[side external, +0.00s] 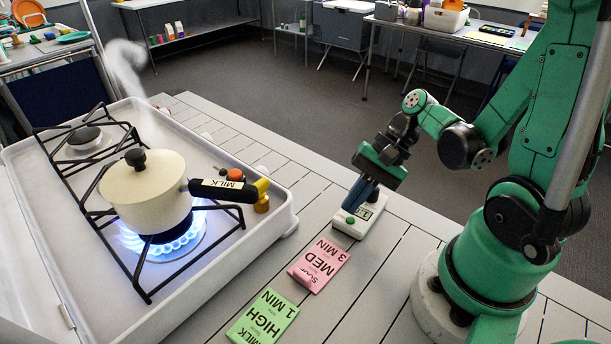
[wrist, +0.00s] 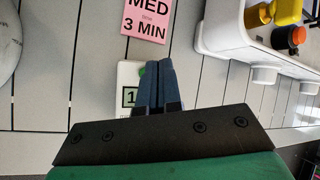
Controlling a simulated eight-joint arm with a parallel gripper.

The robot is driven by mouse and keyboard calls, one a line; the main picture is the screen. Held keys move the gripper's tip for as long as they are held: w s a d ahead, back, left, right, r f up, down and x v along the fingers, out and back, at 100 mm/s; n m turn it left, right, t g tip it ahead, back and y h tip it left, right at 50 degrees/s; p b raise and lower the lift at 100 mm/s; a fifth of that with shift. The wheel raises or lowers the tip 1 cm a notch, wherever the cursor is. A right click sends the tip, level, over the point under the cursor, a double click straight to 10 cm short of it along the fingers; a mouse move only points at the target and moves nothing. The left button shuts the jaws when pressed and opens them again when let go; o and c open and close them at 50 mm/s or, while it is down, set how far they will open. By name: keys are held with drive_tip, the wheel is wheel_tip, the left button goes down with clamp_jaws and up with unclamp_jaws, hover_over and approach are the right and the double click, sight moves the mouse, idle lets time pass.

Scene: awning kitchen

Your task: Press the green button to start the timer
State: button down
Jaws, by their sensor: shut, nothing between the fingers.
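The timer (side external: 357,217) is a small white box on the slatted table, right of the stove. The green button (side external: 350,220) shows on its top near the fingertips. In the wrist view the timer (wrist: 127,84) shows a display reading 1, and a bit of the green button (wrist: 142,71) shows beside the fingers, which hide the rest. My gripper (side external: 350,208) is shut and empty, with its blue fingers pointing down over the timer; it also shows in the wrist view (wrist: 158,64). I cannot tell whether the fingertips touch the button.
A cream pot (side external: 148,190) labelled MILK sits on a lit burner of the white stove (side external: 276,212). A pink card (side external: 318,266) reading MED 3 MIN and a green card (side external: 262,318) reading HIGH 1 MIN lie on the table near the timer. Steam rises behind the pot.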

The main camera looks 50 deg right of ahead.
sight(349, 216)
drive_tip(key=shift+r, duration=2.35)
drive_tip(key=shift+w+a+f+n+h, duration=0.1)
drive_tip(key=shift+w+n+h, duration=0.1)
drive_tip(key=shift+n+h, duration=0.35)
drive_tip(key=n+h, duration=0.1)
drive_tip(key=w+n+h, duration=0.1)
drive_tip(key=n, duration=0.1)
drive_tip(key=w+n+t+h, duration=0.1)
drive_tip(key=shift+a+r, duration=0.15)
drive_tip(key=shift+r, duration=0.15)
drive_tip(key=w+r+n+t+h, duration=0.1)
drive_tip(key=n, duration=0.1)
drive_tip(key=w+a+r+n+t+h, duration=0.1)
drive_tip(key=n, duration=0.2)
drive_tip(key=w+r+n+t+h, duration=0.1)
drive_tip(key=r+n, duration=0.1)
drive_tip(key=n, duration=0.1)
drive_tip(key=shift+w+a+t, duration=0.1)
drive_tip(key=shift+a+t, duration=0.05)
drive_tip(key=shift+t, duration=0.15)
